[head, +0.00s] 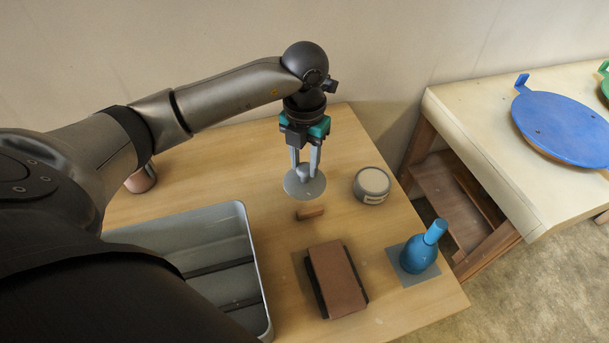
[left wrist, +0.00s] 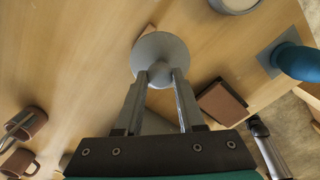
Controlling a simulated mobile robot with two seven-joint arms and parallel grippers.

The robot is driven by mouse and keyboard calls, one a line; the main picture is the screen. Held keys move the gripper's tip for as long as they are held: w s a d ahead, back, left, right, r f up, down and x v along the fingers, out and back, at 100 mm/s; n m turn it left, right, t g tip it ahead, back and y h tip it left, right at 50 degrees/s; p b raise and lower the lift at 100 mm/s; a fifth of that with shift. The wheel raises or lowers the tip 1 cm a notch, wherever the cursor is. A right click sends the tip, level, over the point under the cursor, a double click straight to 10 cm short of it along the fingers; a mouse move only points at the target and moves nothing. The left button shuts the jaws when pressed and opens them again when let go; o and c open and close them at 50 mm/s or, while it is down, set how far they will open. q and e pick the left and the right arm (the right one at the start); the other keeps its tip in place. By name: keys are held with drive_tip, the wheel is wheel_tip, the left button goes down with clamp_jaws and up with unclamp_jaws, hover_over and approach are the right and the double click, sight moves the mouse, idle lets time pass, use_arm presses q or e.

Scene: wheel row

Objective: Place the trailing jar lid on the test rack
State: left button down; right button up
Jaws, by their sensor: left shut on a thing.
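A grey round jar lid (head: 296,188) with a central knob is held by its knob in my left gripper (head: 306,168). In the left wrist view the lid (left wrist: 158,47) shows as a grey disc beyond my left gripper's fingertips (left wrist: 162,76), which close on the knob. The lid appears roughly level, over the wooden table; whether it touches the table I cannot tell. No thing in view is clearly a test rack. My right gripper does not show in the head view.
A wooden block (head: 310,212) lies just in front of the lid. Around it are a round tin (head: 372,184), a brown box (head: 336,279), a blue bottle (head: 418,253) on a grey mat and a grey metal bin (head: 247,232). A blue disc (head: 560,125) lies on the side table (head: 470,110).

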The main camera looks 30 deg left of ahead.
sight(304, 167)
use_arm(q)
drive_tip(key=shift+f+b, duration=0.3)
drive_tip(key=shift+f, duration=1.85)
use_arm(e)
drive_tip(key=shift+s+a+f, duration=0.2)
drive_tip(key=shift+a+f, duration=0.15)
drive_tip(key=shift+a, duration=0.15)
use_arm(q)
drive_tip(key=shift+f, duration=0.1)
drive_tip(key=c, duration=1)
unclamp_jaws()
drive_tip(key=shift+f, duration=0.1)
drive_tip(key=o, duration=0.5)
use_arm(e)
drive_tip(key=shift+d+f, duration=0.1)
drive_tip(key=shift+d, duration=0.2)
use_arm(q)
drive_tip(key=shift+r, duration=0.25)
wheel_tip(304, 167, up, 12)
drive_tip(key=shift+p, duration=0.8)
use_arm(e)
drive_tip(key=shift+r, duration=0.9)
